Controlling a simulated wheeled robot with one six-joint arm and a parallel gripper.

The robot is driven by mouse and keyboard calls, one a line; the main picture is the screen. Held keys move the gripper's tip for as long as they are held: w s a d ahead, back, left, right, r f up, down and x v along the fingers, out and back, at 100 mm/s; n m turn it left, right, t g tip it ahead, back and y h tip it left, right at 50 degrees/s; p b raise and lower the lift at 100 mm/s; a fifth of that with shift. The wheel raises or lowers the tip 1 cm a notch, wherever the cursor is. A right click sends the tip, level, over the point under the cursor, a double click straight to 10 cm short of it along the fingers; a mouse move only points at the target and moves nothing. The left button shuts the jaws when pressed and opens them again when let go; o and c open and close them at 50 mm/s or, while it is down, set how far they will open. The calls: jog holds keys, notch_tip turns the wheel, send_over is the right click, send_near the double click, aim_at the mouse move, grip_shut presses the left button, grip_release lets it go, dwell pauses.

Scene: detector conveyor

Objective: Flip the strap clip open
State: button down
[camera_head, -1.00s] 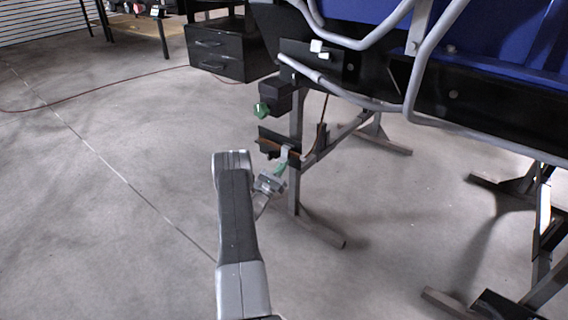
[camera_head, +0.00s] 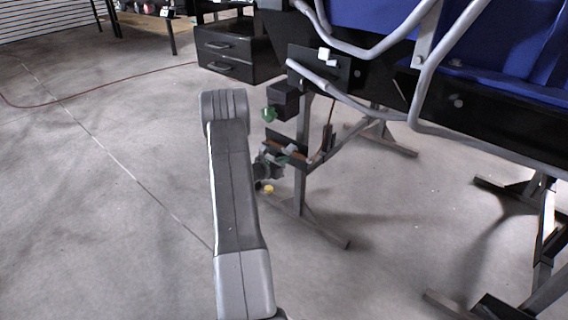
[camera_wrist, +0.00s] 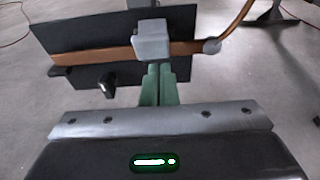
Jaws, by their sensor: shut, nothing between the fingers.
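The strap clip (camera_wrist: 152,40) is a light grey block over an orange-brown strap (camera_wrist: 95,57) on a black plate (camera_wrist: 75,37). In the head view the clip (camera_head: 291,149) shows small on the black bracket (camera_head: 284,139) at the conveyor's leg. My gripper (camera_wrist: 157,68) has green fingers, shut together and empty. Their tips are right at the lower edge of the clip in the wrist view; I cannot tell whether they touch it. The clip appears closed over the strap. In the head view my gripper (camera_head: 277,159) is small and partly hidden behind my arm.
A black box (camera_head: 284,100) with a green knob (camera_head: 269,115) sits just above the bracket. The conveyor (camera_head: 480,115) with grey rails fills the upper right. A black drawer unit (camera_head: 232,50) stands behind.

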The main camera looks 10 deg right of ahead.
aim_at(286, 153)
notch_tip(286, 153, up, 3)
jog(key=shift+f+g+y+p, duration=0.1)
jog(key=shift+g+y+p, duration=0.9)
jog(key=shift+y, duration=0.2)
jog(key=shift+w+d+r, duration=0.1)
jog(key=shift+r, duration=0.15)
